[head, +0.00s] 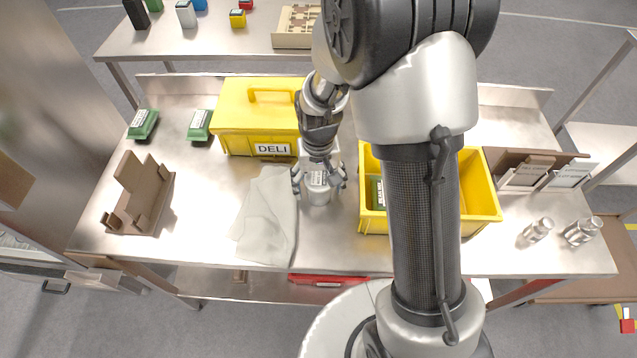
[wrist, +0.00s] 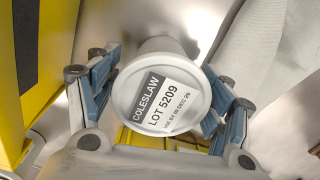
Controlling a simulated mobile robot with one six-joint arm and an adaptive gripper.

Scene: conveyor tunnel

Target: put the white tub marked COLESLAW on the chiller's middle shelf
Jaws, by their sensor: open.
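The white tub (head: 318,190) stands upright on the steel table, between a pale cloth and a yellow crate. In the wrist view its round lid (wrist: 150,104) faces me, with a label reading COLESLAW, LOT 5209. My gripper (head: 319,177) is open and points down over the tub. In the wrist view its blue-grey fingers lie on either side of the tub; I cannot tell whether they touch it. I cannot make out the chiller's middle shelf; a tall steel surface (head: 45,110) stands at the left.
A lidded yellow DELI box (head: 234,131) is just behind left. The open yellow crate (head: 483,206) is right, holding a green item. The cloth (head: 268,215) lies left. A brown cardboard stand (head: 143,195), green packs (head: 199,125) and metal shakers (head: 537,231) are farther out.

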